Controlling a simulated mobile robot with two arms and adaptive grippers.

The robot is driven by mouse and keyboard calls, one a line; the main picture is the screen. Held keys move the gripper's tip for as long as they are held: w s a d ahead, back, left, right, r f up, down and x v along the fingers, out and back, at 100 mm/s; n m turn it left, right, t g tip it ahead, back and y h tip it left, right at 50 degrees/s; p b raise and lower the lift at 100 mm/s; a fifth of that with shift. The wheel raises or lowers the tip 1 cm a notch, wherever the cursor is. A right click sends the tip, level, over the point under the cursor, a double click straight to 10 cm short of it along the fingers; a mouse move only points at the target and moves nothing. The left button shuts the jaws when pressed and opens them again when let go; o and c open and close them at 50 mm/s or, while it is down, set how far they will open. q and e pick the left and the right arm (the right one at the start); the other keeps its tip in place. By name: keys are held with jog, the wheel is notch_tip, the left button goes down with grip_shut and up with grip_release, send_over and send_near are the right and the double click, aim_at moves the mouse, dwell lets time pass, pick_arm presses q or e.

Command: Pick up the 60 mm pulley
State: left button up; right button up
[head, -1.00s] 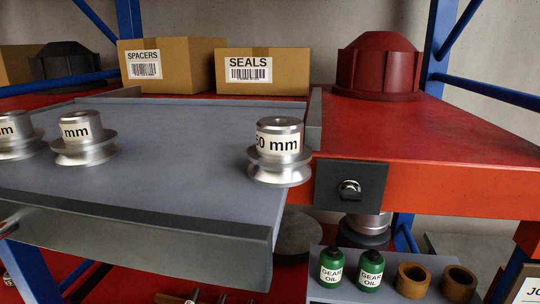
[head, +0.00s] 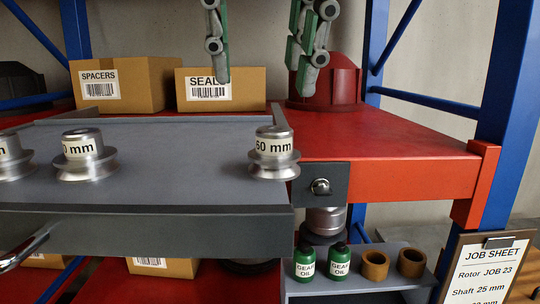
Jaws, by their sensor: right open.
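The 60 mm pulley (head: 274,168) is a silver metal pulley with a grooved flange and a hub labelled "60 mm". It stands upright at the right end of the grey tray (head: 190,192). My right gripper (head: 262,84) comes down from the top edge, fingers pointing down and spread wide. It is open and empty, and appears above the pulley in the picture, apart from it. Its fingers partly cover the seals box and the red housing. My left gripper is not in view.
Two similar pulleys stand left on the tray, one labelled "0 mm" in its visible part (head: 85,166) and one cut by the frame edge (head: 12,165). Behind are a spacers box (head: 130,95), a seals box (head: 252,98) and a red housing (head: 345,84). Oil bottles (head: 306,264) stand below.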

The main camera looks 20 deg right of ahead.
aim_at(270, 130)
jog(key=f, duration=0.1)
jog(key=w+d+f, duration=0.1)
jog(key=shift+w+d+f, duration=0.1)
jog(key=shift+w+f, duration=0.2)
jog(key=shift+f, duration=0.1)
jog(key=x, duration=0.3)
jog(key=shift+s+f, duration=0.25)
jog(key=shift+f, duration=0.2)
jog(key=shift+w+d+f, duration=0.2)
jog(key=shift+w+f, duration=0.15)
jog(key=shift+s+a, duration=0.15)
jog(key=shift+s, duration=0.1)
jog(key=c, duration=0.3)
grip_shut()
